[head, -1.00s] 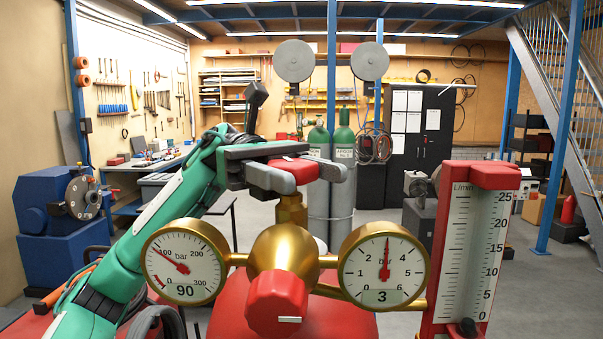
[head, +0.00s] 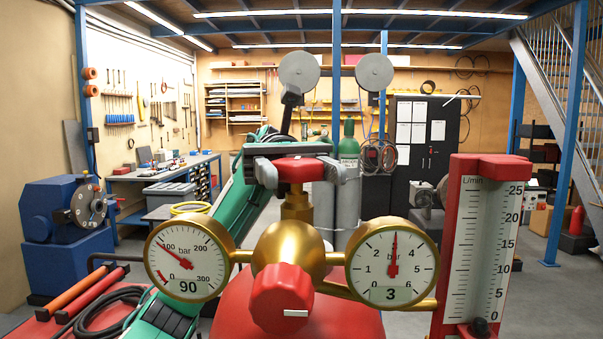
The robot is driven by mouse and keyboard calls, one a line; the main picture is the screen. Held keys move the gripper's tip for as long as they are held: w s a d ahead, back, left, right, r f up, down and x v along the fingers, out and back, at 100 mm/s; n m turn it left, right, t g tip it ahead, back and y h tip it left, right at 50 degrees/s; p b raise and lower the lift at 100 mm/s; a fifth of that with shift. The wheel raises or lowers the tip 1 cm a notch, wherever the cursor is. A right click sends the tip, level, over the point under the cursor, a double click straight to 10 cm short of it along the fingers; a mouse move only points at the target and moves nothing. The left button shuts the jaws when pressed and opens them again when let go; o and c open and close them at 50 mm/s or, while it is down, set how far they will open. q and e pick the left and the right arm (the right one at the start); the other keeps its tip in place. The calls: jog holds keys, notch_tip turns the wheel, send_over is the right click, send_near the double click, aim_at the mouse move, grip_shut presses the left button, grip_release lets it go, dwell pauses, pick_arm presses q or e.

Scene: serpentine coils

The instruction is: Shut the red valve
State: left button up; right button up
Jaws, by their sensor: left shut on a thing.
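A red valve handle (head: 299,168) sits on a brass stem (head: 297,206) at the top of the brass regulator (head: 285,246). My left gripper (head: 301,172) is shut on the red valve, one finger on each side; the fingers hide part of it. A larger red knob (head: 282,298) faces me on the regulator's front. The left gauge (head: 187,260) shows 90 and the right gauge (head: 391,262) shows 3. My right gripper is not in view.
A red-framed flow meter (head: 480,245) stands close at right, its dark ball low near 0. Gas cylinders (head: 348,185) stand behind the valve. Red and orange bars (head: 88,292) and a dark hose lie at lower left. A blue machine (head: 62,220) stands at left.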

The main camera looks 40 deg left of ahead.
pick_arm(q)
jog(key=o, duration=1)
jog(key=shift+w+a, duration=0.2)
jog(key=shift+a, duration=0.05)
jog(key=shift+b+v, duration=1.75)
jog(key=shift+v, duration=4.8)
